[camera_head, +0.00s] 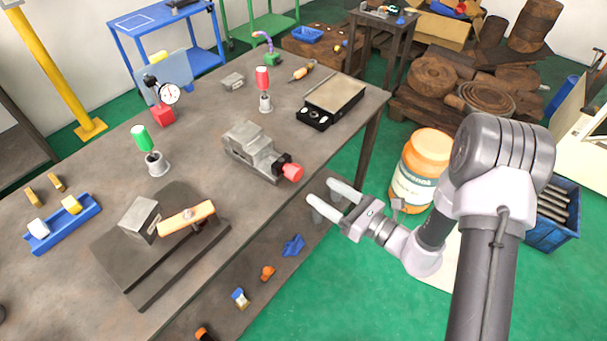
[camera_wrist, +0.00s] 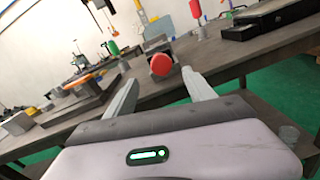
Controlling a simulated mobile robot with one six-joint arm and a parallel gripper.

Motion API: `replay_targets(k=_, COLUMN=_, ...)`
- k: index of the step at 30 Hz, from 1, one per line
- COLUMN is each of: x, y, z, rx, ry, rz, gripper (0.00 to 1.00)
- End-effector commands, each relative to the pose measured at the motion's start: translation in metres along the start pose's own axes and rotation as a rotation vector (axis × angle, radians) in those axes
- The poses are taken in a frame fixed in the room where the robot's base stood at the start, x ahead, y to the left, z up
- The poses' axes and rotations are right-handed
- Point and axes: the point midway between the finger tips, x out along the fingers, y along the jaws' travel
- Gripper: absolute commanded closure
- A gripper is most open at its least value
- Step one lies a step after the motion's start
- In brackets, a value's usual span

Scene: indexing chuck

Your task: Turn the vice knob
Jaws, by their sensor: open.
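The vice (camera_head: 254,148) is a grey metal block on the workbench, near its right front edge. Its red knob (camera_head: 292,172) faces my arm at the vice's front end. In the wrist view the red knob (camera_wrist: 160,64) shows ahead, between my two fingers and beyond their tips. My gripper (camera_head: 324,194) is open and empty, off the bench edge, below and to the right of the knob in the head view. The fingers are apart from the knob. In the wrist view my gripper (camera_wrist: 163,88) has its fingers spread to either side of the knob.
On the bench (camera_head: 75,283) stand a red-handled tool (camera_head: 263,88) behind the vice, a black-based plate (camera_head: 331,100) to its right, and a steel block (camera_head: 140,217) with a wooden-handled piece (camera_head: 187,218) to its left. An orange tub (camera_head: 422,165) stands beyond my gripper.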

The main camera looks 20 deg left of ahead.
Motion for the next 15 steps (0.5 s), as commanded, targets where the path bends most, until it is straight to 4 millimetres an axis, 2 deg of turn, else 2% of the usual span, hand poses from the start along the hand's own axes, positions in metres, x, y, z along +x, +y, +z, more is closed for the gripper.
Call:
replay_targets(k=3, x=0.037, y=0.001, z=-0.002, rx=-0.003, ry=-0.001, rz=0.004, gripper=0.37)
replay_targets(k=6, x=0.062, y=0.0, z=-0.002, rx=-0.003, ry=-0.001, rz=0.003, gripper=0.37)
replay_targets(k=10, x=0.086, y=0.0, z=-0.001, rx=-0.002, ry=-0.001, rz=0.0, gripper=0.37)
replay_targets(k=15, x=0.1, y=-0.001, z=0.0, rx=0.0, ry=-0.001, rz=-0.002, gripper=0.37)
